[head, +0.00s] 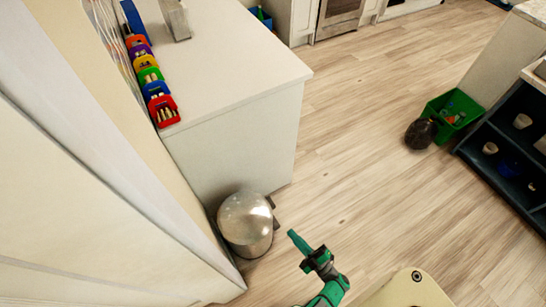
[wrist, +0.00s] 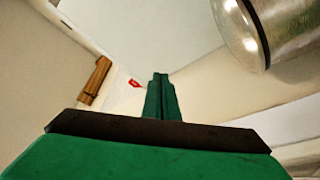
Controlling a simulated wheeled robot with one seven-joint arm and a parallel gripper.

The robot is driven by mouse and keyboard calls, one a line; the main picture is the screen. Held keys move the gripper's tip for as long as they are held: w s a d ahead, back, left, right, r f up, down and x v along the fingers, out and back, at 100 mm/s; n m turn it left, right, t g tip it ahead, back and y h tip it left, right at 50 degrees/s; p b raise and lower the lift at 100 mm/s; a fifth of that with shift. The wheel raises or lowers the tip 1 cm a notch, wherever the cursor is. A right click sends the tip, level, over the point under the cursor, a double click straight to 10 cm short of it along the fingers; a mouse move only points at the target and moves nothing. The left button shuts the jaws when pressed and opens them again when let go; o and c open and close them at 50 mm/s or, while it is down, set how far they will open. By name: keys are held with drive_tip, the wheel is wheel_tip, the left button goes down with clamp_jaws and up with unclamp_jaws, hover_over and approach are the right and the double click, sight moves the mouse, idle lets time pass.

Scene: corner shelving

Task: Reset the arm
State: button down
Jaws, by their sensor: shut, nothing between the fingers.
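My gripper (head: 292,236) is green and dark, at the lower middle of the head view, with the green arm reaching up from the bottom edge. Its fingers are together and hold nothing. They point up and left, towards the silver bin. In the wrist view the shut green fingers (wrist: 160,85) stand up in the middle, beyond the dark edge of the gripper body. No contact between the fingers and any object shows.
A silver bin (head: 245,220) stands by the white counter (head: 235,75), left of my gripper. Coloured holders (head: 150,75) line the counter's wall side. A green crate (head: 455,108), a dark bag (head: 420,133) and a dark shelf (head: 500,155) are at right. Wooden floor between is clear.

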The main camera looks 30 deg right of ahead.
drive_tip(key=w+a+r+m+g+h, duration=0.1)
drive_tip(key=a+m+h, duration=0.15)
drive_tip(key=a, duration=0.45)
drive_tip(key=w+a+r+m+h, duration=0.1)
drive_tip(key=w+a+r+h, duration=0.15)
drive_tip(key=a, duration=0.35)
drive_tip(key=s+a+r+m+g, duration=0.1)
drive_tip(key=s+a+r, duration=0.3)
drive_tip(key=r, duration=0.5)
drive_tip(key=s+a+r+m+g, duration=0.1)
drive_tip(key=s+a+r+m, duration=0.3)
drive_tip(key=r, duration=0.6)
drive_tip(key=s+a+r+m+g, duration=0.2)
drive_tip(key=s+r, duration=0.4)
drive_tip(key=r, duration=0.4)
drive_tip(key=shift+s+a+r+m+y, duration=0.25)
drive_tip(key=shift+a+m, duration=0.2)
drive_tip(key=shift+a, duration=0.45)
drive_tip(key=shift+a, duration=0.1)
